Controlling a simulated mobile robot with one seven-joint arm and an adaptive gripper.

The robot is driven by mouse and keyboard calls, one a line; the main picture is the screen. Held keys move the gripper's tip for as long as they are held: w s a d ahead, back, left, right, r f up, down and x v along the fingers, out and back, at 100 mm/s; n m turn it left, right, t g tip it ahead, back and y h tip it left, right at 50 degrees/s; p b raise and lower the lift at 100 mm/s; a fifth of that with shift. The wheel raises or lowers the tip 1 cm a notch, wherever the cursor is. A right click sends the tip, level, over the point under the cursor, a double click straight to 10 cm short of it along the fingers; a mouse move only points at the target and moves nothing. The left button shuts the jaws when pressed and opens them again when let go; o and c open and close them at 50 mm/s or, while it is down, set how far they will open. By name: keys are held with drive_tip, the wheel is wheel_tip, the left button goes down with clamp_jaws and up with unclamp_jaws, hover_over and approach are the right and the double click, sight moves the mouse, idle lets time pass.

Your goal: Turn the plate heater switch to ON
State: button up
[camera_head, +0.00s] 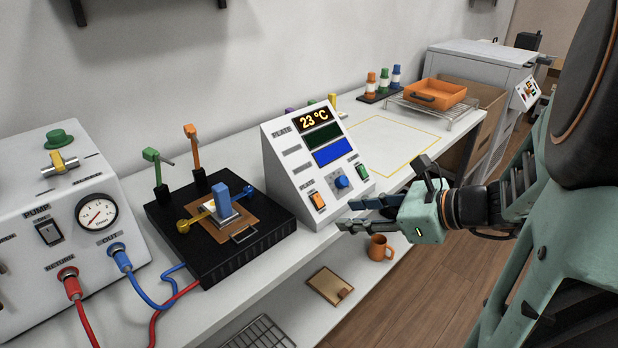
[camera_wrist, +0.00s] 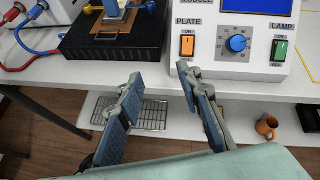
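The plate heater switch (camera_head: 317,201) is an orange rocker on the sloped front of a white control box (camera_head: 292,172). In the wrist view the switch (camera_wrist: 187,45) sits under the label PLATE, left of a blue knob (camera_wrist: 237,43); which way it is tipped is too small to tell. The box's upper display (camera_head: 314,120) reads 23 °C. My gripper (camera_head: 346,214) is in front of the box, at its lower right, apart from the switch. In the wrist view its two fingers (camera_wrist: 160,76) are spread with nothing between them, below the switch in the picture.
A green LAMP switch (camera_wrist: 281,48) is right of the knob. A black plate (camera_head: 222,261) with a clamped blue block stands left of the box. A white pump unit (camera_head: 60,215) with hoses is further left. An orange mug (camera_head: 379,249) sits on the lower shelf.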

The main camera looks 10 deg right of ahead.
sight(320, 202)
drive_tip(key=w+a+f+m+b, duration=0.1)
drive_tip(key=w, duration=0.2)
drive_tip(key=w+a+f+m+t+b, duration=0.1)
drive_tip(key=w+f, duration=0.1)
drive_tip(key=w, duration=0.1)
drive_tip(key=w+a+f+m+t+b, duration=0.1)
drive_tip(key=w+f, duration=0.1)
drive_tip(key=w, duration=0.2)
drive_tip(key=shift+a+f+m+h+b, duration=0.1)
drive_tip(key=shift+m+h+b, duration=0.2)
drive_tip(key=shift+m+b, duration=0.1)
clamp_jaws()
